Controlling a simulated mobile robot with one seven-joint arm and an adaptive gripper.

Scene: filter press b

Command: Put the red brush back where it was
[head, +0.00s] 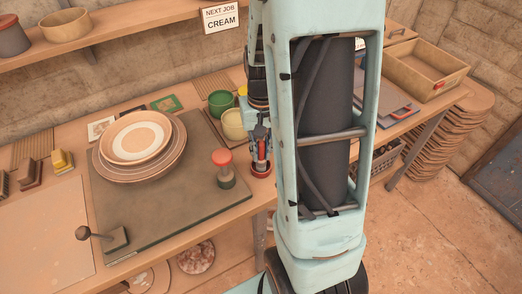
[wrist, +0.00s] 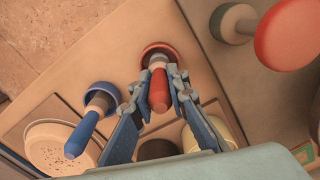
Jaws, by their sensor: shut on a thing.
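The red brush (wrist: 159,91) has a red handle and a pale collar. My gripper (wrist: 156,84) is shut on it, with one finger on each side of the handle. The brush's lower end points into a round red holder (wrist: 158,49) in the wrist view; whether it rests on the bottom cannot be told. In the head view my gripper (head: 261,140) is right above the red holder (head: 261,171), near the table's front edge, and the brush is mostly hidden by the fingers.
A blue brush (wrist: 83,128) stands in a blue holder (wrist: 103,92) close beside my gripper. A red-knobbed tool (head: 223,165) stands on the dark board (head: 150,215). A yellow-green cup (head: 233,125) and a green cup (head: 220,102) are just behind. Stacked plates (head: 140,145) lie left.

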